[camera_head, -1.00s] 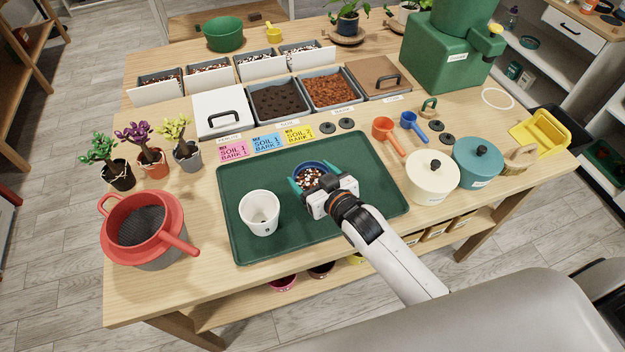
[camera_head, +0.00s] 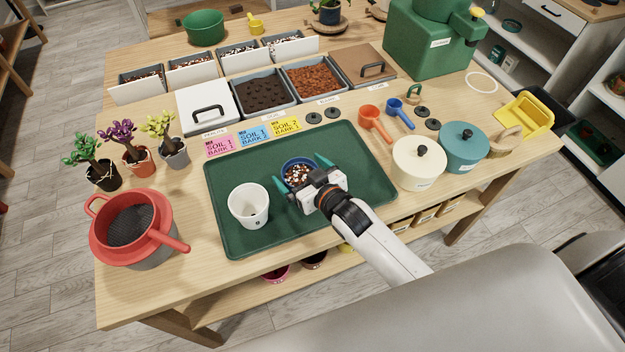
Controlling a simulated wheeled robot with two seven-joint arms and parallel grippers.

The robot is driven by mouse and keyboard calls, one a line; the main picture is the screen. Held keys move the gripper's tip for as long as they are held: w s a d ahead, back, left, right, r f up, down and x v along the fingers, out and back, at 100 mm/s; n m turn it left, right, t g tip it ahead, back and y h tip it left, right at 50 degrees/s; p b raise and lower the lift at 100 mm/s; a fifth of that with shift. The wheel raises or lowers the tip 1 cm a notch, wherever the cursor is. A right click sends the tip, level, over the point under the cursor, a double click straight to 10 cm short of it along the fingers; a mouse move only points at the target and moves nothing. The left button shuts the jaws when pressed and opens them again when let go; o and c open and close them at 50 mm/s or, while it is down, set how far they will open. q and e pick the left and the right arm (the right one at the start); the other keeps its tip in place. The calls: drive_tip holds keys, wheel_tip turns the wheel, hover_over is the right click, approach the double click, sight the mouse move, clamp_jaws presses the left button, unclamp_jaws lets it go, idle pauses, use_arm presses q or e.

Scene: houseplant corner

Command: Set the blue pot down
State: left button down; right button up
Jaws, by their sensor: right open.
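The blue pot (camera_head: 298,162) stands on the green tray (camera_head: 232,180), with white and brown bits of mix inside. My right gripper (camera_head: 302,172) is at the pot, its teal fingers spread apart on either side and clear of the rim. The gripper body hides the pot's near side. A white pot (camera_head: 248,205) stands on the tray to the left of the blue pot. My left gripper does not show.
A red sieve on a pot (camera_head: 130,228) and three small plants (camera_head: 133,150) stand at the left. Lidded cream (camera_head: 418,165) and teal (camera_head: 462,148) pots stand at the right. Soil bins (camera_head: 262,92) line the back. The tray's right part is clear.

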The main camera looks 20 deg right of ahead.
drive_tip(key=b+v, duration=0.1)
drive_tip(key=v, duration=1)
drive_tip(key=shift+s, duration=0.35)
drive_tip(key=shift+d, duration=0.1)
